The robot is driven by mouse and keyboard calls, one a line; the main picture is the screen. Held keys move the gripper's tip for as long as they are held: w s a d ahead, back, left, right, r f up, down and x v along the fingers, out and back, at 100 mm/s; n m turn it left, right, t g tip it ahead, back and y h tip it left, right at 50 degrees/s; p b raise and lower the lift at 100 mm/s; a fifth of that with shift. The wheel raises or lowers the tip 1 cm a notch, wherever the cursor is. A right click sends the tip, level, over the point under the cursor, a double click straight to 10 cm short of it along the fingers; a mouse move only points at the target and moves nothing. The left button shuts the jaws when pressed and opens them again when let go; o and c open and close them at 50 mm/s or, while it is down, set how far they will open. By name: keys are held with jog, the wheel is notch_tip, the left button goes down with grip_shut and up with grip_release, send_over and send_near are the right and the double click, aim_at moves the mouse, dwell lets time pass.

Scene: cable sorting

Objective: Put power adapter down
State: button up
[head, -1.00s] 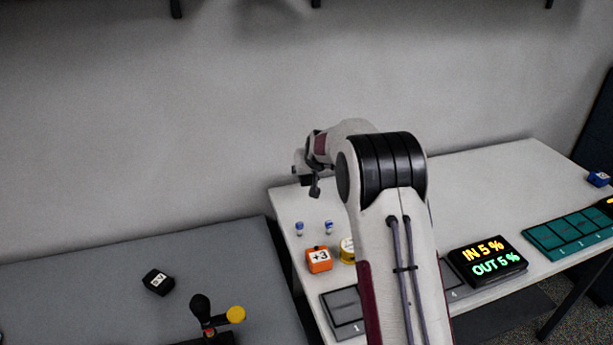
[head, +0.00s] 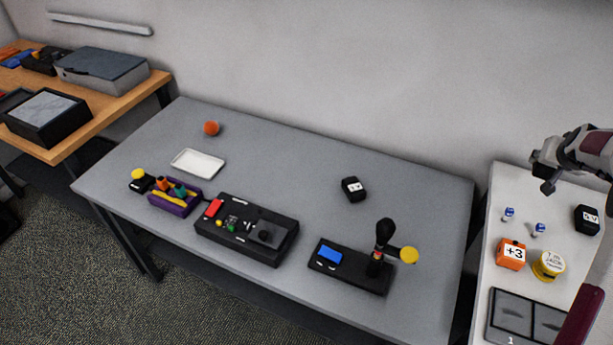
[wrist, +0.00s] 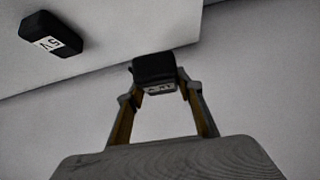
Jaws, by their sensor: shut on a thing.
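My gripper (wrist: 158,88) is shut on a small black power adapter (wrist: 153,68) with a white label, held between the fingertips in the wrist view. The label's print is too small to read surely. In the head view my gripper (head: 548,184) is at the right edge, above the back left of the white table (head: 512,187); the held piece is only a small dark shape there. A second black labelled adapter (head: 587,220) lies on the white table, and likely shows at the wrist view's upper left (wrist: 50,33). A third black labelled block (head: 353,188) sits on the grey table.
On the white table are two small blue-topped pieces (head: 508,214), an orange +3 block (head: 511,253), a yellow round container (head: 548,265) and a dark compartment tray (head: 497,322). The grey table (head: 290,160) holds a joystick panel (head: 345,270), a black control box (head: 250,235) and a white tray (head: 198,155).

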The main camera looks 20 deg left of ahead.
jog(key=s+a+r+n+y, duration=0.1)
jog(key=s+a+r, duration=0.1)
jog(key=s+a, duration=0.5)
jog(key=s+a+r, duration=0.1)
jog(key=s+a, duration=0.4)
jog(key=s, duration=0.4)
jog(key=w+a+f, duration=1)
jog(key=a+f, duration=0.4)
jog(key=a, duration=0.1)
jog(key=shift+w+a, duration=0.2)
jog(key=shift+a, duration=0.1)
jog(key=shift+f, duration=0.1)
dwell(0.3)
jog(key=shift+f, duration=2.95)
